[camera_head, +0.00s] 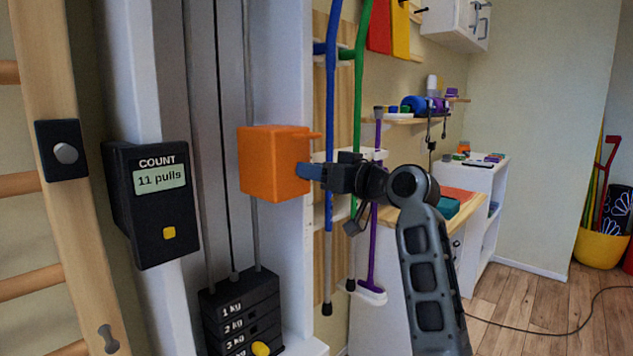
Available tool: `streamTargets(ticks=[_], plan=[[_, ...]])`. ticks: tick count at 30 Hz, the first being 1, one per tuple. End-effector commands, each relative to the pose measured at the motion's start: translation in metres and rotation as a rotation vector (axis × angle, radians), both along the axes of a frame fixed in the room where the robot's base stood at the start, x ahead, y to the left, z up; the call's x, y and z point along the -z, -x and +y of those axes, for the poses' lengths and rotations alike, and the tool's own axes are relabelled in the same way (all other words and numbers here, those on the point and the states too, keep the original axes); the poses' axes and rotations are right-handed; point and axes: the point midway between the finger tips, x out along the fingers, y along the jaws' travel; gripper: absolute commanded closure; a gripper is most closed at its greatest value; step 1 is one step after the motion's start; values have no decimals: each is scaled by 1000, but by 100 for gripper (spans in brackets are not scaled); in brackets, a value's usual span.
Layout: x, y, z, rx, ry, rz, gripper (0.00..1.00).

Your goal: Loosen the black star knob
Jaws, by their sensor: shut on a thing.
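My gripper (309,171) reaches in from the right, its blue fingertips against the right side of an orange block (272,164). The block sits on a vertical rod of the white weight-pulley frame. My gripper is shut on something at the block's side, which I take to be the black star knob. The fingers hide the knob, so its shape and how far it is turned cannot be seen. A small orange tab sticks out of the block just above my fingers.
A black counter box (155,205) reading "11 pulls" is left of the block. A weight stack (243,312) with a yellow pin stands below. Blue and green bands (360,100) hang close behind my gripper.

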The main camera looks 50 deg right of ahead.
Motion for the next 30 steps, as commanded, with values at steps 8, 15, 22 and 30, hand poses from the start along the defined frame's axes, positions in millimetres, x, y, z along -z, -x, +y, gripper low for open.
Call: streamTargets(ticks=[8,15,22,30], plan=[[5,0,1,-1,264,-6,92],[6,0,2,0,492,-14,92],[7,0,3,-2,710,-20,92],[8,0,5,-1,966,-30,92]])
